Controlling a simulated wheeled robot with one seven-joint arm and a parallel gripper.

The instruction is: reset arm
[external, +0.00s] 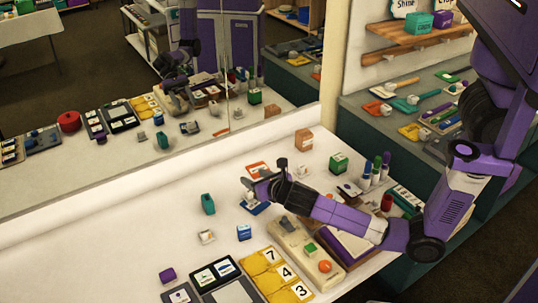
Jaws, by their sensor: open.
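My gripper (262,187) is at the end of my purple arm, which reaches in from the right over the white table (150,235). It is open, and I see nothing held in it. It is above a small item with a blue base (255,207), partly hidden by the gripper. I cannot tell whether they touch. A teal block-shaped item (208,204) stands to the left of the gripper, apart from it.
A green cube (338,163), an orange-brown box (303,140) and upright markers (376,170) stand behind my arm. A mirror (130,110) runs along the back. The table's left part is clear.

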